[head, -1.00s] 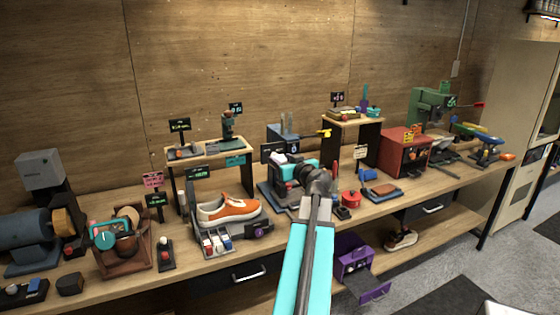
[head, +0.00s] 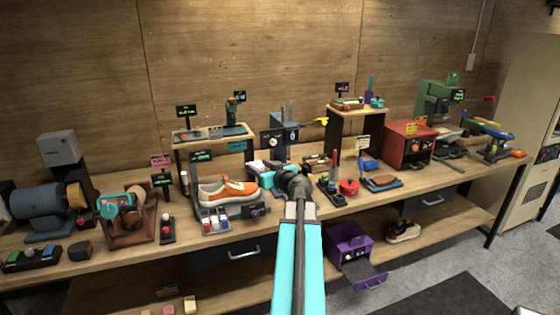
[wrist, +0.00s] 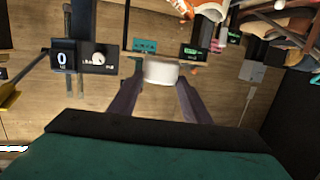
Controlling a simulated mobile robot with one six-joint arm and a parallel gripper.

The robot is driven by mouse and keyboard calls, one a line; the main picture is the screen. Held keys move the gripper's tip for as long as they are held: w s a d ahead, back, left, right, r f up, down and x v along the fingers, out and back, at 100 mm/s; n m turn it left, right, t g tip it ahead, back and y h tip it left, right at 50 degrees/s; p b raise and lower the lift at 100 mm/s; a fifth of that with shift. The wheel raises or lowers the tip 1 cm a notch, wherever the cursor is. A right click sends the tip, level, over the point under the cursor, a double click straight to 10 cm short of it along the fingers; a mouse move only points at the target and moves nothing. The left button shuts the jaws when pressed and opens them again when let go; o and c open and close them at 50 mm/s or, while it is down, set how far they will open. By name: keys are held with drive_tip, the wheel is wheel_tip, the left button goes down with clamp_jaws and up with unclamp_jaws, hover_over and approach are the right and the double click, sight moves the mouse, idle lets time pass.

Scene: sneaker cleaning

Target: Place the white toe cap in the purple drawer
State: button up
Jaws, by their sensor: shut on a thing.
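The white toe cap (wrist: 161,72) is between the fingertips of my gripper (wrist: 158,84) in the wrist view. The gripper is shut on it, with a dark finger on each side. In the head view my arm reaches up over the bench, and its wrist hides much of the gripper and the cap. The purple drawer unit (head: 347,240) stands on the lower shelf, to the right of my arm. Its drawer (head: 368,279) is pulled out toward the front, below and to the right of my gripper.
An orange sneaker (head: 228,190) stands on the bench left of my arm. A red holder (head: 349,187) and a red box (head: 408,145) are on the right. A brown shoe (head: 403,231) is on the lower shelf beside the purple unit. The bench top overhangs that shelf.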

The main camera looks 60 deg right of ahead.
drive_tip(key=w+a+f+n+y, duration=0.25)
drive_tip(key=w+a+f, duration=0.2)
drive_tip(key=a, duration=0.65)
drive_tip(key=w+a+f+n+y, duration=0.2)
drive_tip(key=w+a+f+y, duration=0.3)
drive_tip(key=a, duration=0.6)
drive_tip(key=w+a+f+n+y, duration=0.35)
drive_tip(key=w+a, duration=0.35)
drive_tip(key=a, duration=0.3)
drive_tip(key=s+a+f+n+g+y, duration=0.1)
drive_tip(key=s+a+n+g+y, duration=0.1)
drive_tip(key=a, duration=0.7)
drive_tip(key=s+a+f+n+g+y, duration=0.1)
drive_tip(key=s+a+n+g+y, duration=0.1)
drive_tip(key=a, duration=0.7)
drive_tip(key=s+a+f+n+g+y, duration=0.1)
drive_tip(key=s+a+f+n+y, duration=0.1)
drive_tip(key=a, duration=0.8)
drive_tip(key=n+y, duration=0.1)
drive_tip(key=y, duration=0.1)
drive_tip(key=shift+n+g+y+b, duration=0.3)
drive_tip(key=shift+g+b, duration=0.1)
drive_tip(key=shift+s, duration=0.1)
